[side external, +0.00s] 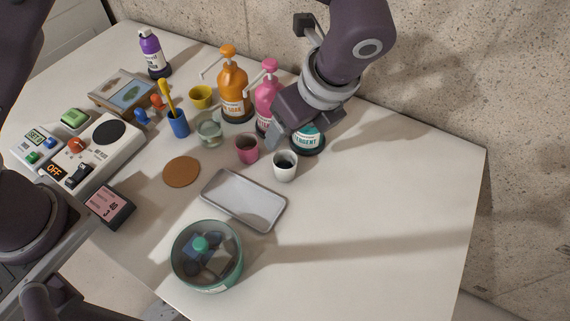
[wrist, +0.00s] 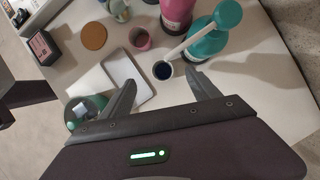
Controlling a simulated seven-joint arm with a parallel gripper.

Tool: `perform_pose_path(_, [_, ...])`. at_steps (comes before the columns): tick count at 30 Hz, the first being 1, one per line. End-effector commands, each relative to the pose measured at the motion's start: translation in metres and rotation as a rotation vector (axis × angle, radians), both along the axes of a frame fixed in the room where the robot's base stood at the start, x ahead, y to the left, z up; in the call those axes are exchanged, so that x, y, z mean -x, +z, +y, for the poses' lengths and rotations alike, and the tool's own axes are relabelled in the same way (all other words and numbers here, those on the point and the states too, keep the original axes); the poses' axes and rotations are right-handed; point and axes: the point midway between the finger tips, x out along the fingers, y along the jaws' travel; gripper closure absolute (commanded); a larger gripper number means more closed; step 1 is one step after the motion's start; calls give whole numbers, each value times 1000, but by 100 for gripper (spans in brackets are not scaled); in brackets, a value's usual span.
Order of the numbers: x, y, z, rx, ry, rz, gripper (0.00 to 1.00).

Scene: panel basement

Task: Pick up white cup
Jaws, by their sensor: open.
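The white cup (side external: 285,166) stands upright on the table and has a dark inside. It stands just right of a pink cup (side external: 247,149) and in front of the teal-labelled bottle (side external: 308,138). In the wrist view the white cup (wrist: 163,71) is ahead of my gripper (wrist: 163,82), between the lines of its two spread fingers. My gripper (side external: 277,136) is open and empty, above the table near the bottles. In the side view one finger hangs behind and above the white cup. The teal pump spout crosses close to the cup's rim in the wrist view (wrist: 187,48).
A grey tray (side external: 262,222) lies in front of the cup, and a round bowl (side external: 183,278) of items is nearer the front. An orange bottle (side external: 233,92) and a pink bottle (side external: 266,92) stand behind. The table's right side (side external: 400,210) is clear.

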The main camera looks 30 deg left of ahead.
Motion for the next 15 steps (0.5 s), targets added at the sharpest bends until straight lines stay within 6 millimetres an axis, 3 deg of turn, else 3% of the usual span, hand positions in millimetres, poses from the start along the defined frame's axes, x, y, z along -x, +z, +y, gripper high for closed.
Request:
perform_pose_path(1, [2,-28,1,-7,-2,7,29])
perform_pose_path(3, [1,-53,0,-4,-1,4,29])
perform_pose_path(15, [-9,-117,22,-1,2,0,29])
